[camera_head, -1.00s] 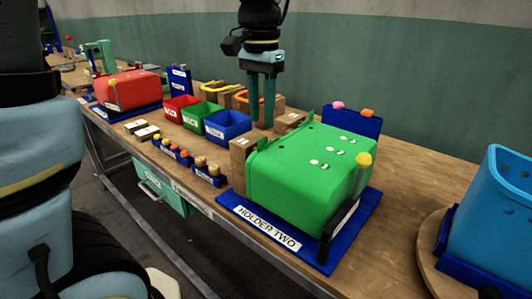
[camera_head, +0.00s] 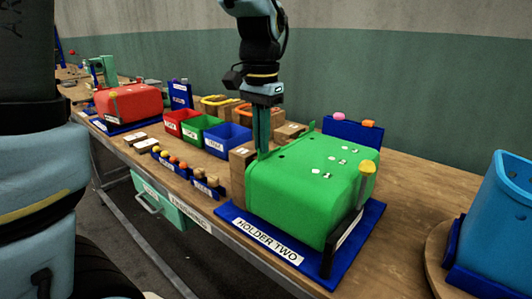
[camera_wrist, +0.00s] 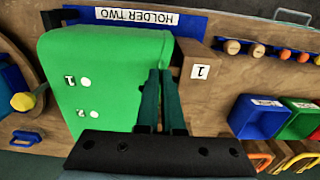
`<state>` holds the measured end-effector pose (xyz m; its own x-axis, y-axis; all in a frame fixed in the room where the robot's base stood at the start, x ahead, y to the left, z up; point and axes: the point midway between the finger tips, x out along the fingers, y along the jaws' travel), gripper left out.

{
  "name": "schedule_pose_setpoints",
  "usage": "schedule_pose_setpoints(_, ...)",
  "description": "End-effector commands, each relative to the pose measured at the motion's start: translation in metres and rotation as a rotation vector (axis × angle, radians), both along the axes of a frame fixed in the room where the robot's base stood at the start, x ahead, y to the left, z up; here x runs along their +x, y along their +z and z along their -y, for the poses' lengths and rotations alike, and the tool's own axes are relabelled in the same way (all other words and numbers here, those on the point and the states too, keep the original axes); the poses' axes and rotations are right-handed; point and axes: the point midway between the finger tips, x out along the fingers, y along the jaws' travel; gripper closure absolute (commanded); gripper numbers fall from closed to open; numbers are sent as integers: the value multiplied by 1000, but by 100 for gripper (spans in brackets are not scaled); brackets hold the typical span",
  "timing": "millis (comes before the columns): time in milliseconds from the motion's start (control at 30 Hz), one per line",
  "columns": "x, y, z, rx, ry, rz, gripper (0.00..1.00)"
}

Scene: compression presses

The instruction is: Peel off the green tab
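A green block (camera_head: 300,195) sits in the blue base labelled HOLDER TWO (camera_head: 265,238). In the head view, a small green tab (camera_head: 312,126) stands up at its far edge. A tab at its near-left corner is largely hidden by my fingers. My gripper (camera_head: 262,154) points down at that left edge, fingertips at the block's top. In the wrist view, the dark green fingers (camera_wrist: 160,74) lie close together over the edge of the green block (camera_wrist: 100,60). The narrow gap does not show whether the tab is held.
Wooden blocks (camera_head: 238,172) stand close left of the green block. Red, green and blue bins (camera_head: 228,138) are further left, with a red block (camera_head: 128,103) beyond. A yellow knob (camera_head: 368,167) rises at the right corner. A blue container (camera_head: 500,215) stands far right.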

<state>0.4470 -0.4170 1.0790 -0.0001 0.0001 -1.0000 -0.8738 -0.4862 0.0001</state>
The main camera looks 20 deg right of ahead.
Motion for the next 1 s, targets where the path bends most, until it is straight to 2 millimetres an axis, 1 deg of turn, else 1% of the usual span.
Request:
schedule_pose_setpoints(433,0,1,0,0,0,0,100)
schedule_pose_setpoints(767,0,5,0,0,0,0,100)
schedule_pose_setpoints(867,0,9,0,-1,0,0,100)
schedule_pose_setpoints(1000,0,19,0,-1,0,0,100)
